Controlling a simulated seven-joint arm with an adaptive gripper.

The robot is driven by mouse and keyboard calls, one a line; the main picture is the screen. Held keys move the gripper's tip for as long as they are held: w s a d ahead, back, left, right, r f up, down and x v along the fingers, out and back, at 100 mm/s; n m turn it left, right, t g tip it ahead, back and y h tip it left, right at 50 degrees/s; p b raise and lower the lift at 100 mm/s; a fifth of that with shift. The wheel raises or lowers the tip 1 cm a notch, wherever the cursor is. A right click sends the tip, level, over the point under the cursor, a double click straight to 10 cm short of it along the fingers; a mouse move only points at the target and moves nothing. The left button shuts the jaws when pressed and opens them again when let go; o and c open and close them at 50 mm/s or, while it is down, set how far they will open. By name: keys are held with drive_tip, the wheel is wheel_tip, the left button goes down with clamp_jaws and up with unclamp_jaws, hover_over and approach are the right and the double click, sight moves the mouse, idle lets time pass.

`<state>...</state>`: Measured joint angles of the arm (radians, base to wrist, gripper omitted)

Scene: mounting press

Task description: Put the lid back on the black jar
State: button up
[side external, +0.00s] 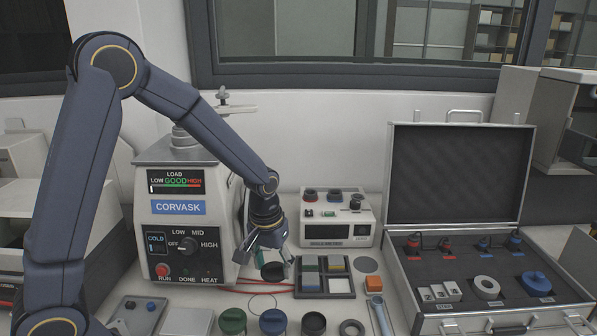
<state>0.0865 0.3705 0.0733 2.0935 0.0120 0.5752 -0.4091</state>
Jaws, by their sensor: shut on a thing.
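The black jar (313,324) stands at the front edge of the picture, its top facing up and its lower part cut off. It looks uncovered, with a dark inside. A dark round lid (272,272) shows under my gripper (268,262), between its fingers. My gripper points down and is shut on this lid, in front of the press and behind and left of the black jar. The picture is too small to tell how far the lid is above the table.
A green-topped jar (232,321) and a blue-topped jar (273,322) stand left of the black jar, a grey ring (352,328) right of it. A sample tray (325,284) lies behind. The Corvask press (180,215) and open case (480,292) flank the area. Red wires (250,293) cross the table.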

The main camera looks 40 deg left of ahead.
drive_tip(key=d+m, duration=0.2)
drive_tip(key=d, duration=1)
drive_tip(key=shift+w+a+f, duration=0.1)
drive_tip(key=shift+w+f, duration=0.05)
drive_tip(key=shift+f, duration=0.85)
drive_tip(key=shift+w+a+f, duration=0.1)
drive_tip(key=shift+f, duration=0.85)
drive_tip(key=shift+w+a+f, duration=0.1)
drive_tip(key=shift+w+f, duration=0.05)
drive_tip(key=shift+f, duration=0.85)
drive_tip(key=shift+d+f, duration=0.1)
drive_tip(key=shift+f, duration=0.05)
drive_tip(key=o, duration=0.8)
drive_tip(key=shift+o, duration=0.2)
drive_tip(key=shift+o, duration=0.8)
